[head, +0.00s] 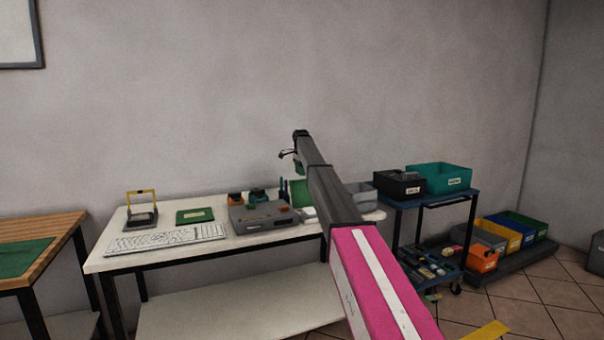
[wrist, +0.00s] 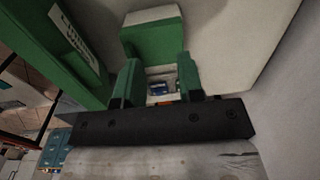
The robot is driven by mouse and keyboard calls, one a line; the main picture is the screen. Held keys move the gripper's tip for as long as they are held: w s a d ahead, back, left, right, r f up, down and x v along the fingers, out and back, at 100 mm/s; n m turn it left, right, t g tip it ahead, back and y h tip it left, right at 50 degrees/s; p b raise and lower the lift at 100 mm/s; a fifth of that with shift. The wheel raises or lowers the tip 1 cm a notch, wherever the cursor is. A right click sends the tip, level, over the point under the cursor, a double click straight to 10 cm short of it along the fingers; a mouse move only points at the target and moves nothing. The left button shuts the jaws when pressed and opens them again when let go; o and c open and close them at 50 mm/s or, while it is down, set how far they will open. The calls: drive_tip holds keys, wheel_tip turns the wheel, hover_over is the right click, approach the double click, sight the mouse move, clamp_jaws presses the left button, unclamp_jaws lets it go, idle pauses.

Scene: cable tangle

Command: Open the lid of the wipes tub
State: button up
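A green box with a white label (wrist: 78,32), taken to be the wipes tub, fills the upper left of the wrist view; its lettering is blurred. In the head view a green box (head: 301,194) stands at the bench's right end, partly hidden by my arm. My gripper (wrist: 157,65) is open, its two green fingers apart, with nothing held between them. It is beside the labelled box. A green block with a pale face (wrist: 152,36) lies beyond the fingertips; I cannot tell whether it is the lid. The lid's state is unclear.
The white bench (head: 200,255) carries a keyboard (head: 168,238), a grey device (head: 262,216) and a green board (head: 195,215). A blue cart (head: 428,198) with a black bin (head: 399,187) and a teal bin (head: 447,178) stands to the right. The wall is close behind.

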drive_tip(key=shift+w+a, duration=0.1)
drive_tip(key=shift+w, duration=0.25)
wheel_tip(320, 180, up, 11)
drive_tip(key=shift+s+f, duration=0.15)
idle(0.6)
